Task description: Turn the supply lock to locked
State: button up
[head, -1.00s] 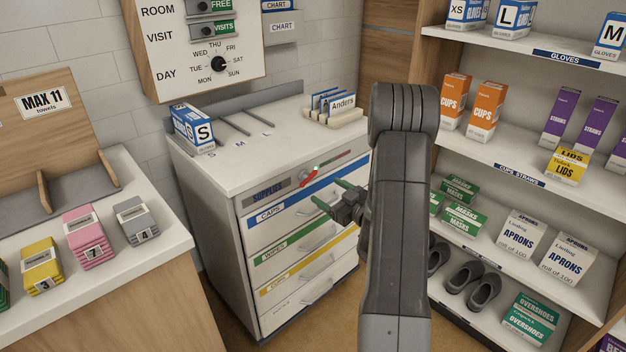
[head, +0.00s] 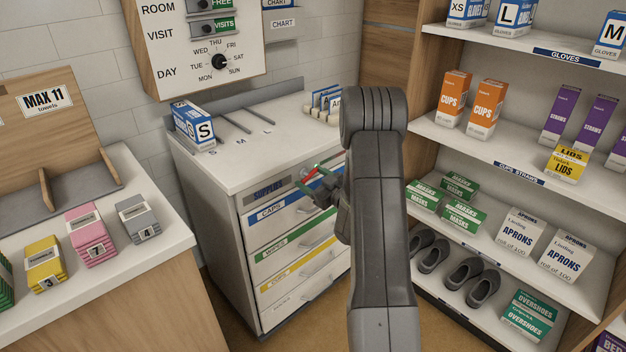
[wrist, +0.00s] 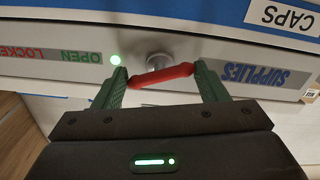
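The supply lock has a red handle (wrist: 162,76) on a pale hub (wrist: 158,60), set in the strip at the top of the supplies cabinet (head: 215,175). Its strip is upside down in the wrist view, with a green OPEN label (wrist: 82,57), a red LOCKED label (wrist: 22,52) and a lit green lamp (wrist: 115,60) beside OPEN. My gripper (wrist: 162,74) is open, its green fingers at either end of the handle. The handle lies lengthwise between them. I cannot tell whether the fingers touch its ends. In the head view my gripper (head: 316,181) partly hides the lock.
Drawers with handles, topped by the CAPS drawer (head: 283,207), lie below the lock. A stocked shelf (head: 470,140) is at right, a counter (head: 160,225) at left.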

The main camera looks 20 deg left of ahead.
jog(key=shift+m+b, duration=1)
jog(key=shift+m, duration=1.4)
jog(key=o, duration=0.7)
jog(key=shift+d, duration=0.1)
jog(key=b+v, duration=0.1)
jog(key=v, duration=1.2)
jog(key=shift+s+d, duration=0.2)
jog(key=shift+d, duration=0.1)
